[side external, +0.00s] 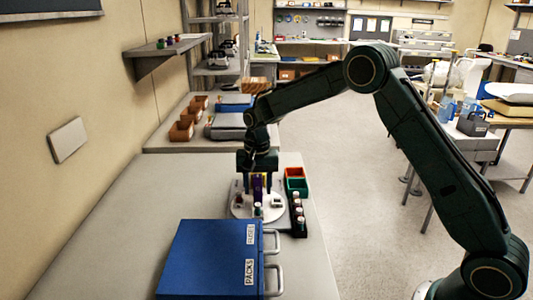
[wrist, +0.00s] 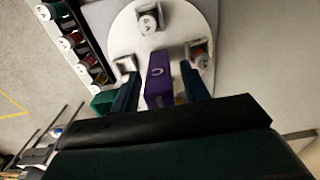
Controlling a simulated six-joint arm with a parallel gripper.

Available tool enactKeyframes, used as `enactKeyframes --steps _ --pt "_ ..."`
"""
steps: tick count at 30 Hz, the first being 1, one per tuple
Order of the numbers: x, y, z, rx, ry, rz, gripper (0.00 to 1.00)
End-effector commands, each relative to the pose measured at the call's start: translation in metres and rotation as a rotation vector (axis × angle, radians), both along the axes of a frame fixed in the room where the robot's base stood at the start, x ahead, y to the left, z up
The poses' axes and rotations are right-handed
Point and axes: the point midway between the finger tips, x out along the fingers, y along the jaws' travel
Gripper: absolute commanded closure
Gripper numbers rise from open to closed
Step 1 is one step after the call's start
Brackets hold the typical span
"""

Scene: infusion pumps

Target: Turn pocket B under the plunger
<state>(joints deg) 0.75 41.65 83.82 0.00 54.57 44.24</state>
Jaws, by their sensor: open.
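A white round turntable (side external: 240,212) lies on the bench, and it fills the upper middle of the wrist view (wrist: 172,48). Small pockets sit around it. One at the top of the wrist view holds a white-capped vial (wrist: 148,22); another at right holds a reddish item (wrist: 198,54). I cannot read the pocket letters or single out the plunger. A purple upright block (wrist: 159,80) with a pale curved mark stands at the turntable, also visible in the side view (side external: 257,188). My gripper (wrist: 160,88) is open, its fingers on either side of the purple block; contact is unclear.
A dark rack (side external: 299,215) of several capped vials stands right of the turntable, with a red bin (side external: 294,172) and a green bin (side external: 297,186) behind it. A blue case (side external: 208,258) with handles sits in front. Bench left of the turntable is clear.

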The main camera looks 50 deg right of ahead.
Motion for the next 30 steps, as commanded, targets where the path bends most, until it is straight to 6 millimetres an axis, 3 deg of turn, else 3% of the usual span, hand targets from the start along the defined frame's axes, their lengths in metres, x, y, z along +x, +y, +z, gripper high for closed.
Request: enactKeyframes --steps 7,14,15,30 --pt "0.0000 0.0000 -0.0006 0.000 0.000 0.000 0.55" --pt "0.0001 0.0000 -0.0003 0.000 0.000 0.000 0.98" --pt "0.0001 0.0000 -0.0003 0.000 0.000 0.000 1.00" --pt "0.0002 -0.0001 0.0002 0.000 -0.001 -0.034 1.00"
